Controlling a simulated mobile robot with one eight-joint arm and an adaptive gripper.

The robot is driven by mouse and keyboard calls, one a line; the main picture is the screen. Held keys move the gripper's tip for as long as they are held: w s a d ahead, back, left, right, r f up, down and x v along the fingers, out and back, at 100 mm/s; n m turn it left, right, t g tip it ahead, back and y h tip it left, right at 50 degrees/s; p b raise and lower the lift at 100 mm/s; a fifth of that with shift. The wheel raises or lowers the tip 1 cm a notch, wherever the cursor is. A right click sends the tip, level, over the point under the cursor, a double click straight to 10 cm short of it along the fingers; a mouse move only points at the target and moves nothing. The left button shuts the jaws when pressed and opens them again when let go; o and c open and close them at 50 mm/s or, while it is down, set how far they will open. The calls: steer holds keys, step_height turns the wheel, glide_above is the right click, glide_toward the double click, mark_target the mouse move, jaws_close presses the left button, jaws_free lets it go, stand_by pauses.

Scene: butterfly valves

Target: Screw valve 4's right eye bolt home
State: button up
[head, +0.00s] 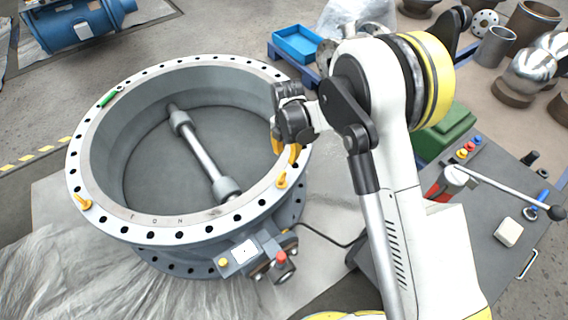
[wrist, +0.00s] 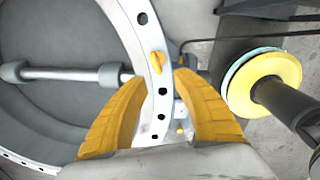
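The large grey valve (head: 215,222) lies flat with a white drilled flange ring, which also shows in the wrist view (wrist: 136,32). An orange-yellow eye bolt (head: 282,182) stands at the ring's right side; the wrist view shows it (wrist: 155,62) just past my fingertips, in line with the gap. A second eye bolt (head: 85,203) is at the ring's left. My gripper (head: 285,160) has yellow fingers, spread and empty, a little above the right eye bolt; they also show in the wrist view (wrist: 159,78). The bolt's thread and seating are hidden. I cannot read a valve number.
A green object (head: 108,97) lies on the ring's far left. A control box with a red button (head: 281,257) sticks out at the valve's front right. A grey bench (head: 482,235) with a long-handled tool stands right. A blue bin (head: 297,42) is behind.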

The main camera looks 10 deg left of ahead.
steer(key=n, duration=0.2)
glide_above(281, 174)
step_height(281, 174, down, 4)
steer(key=shift+f, duration=0.15)
step_height(281, 174, down, 10)
steer(key=b, duration=0.4)
jaws_close()
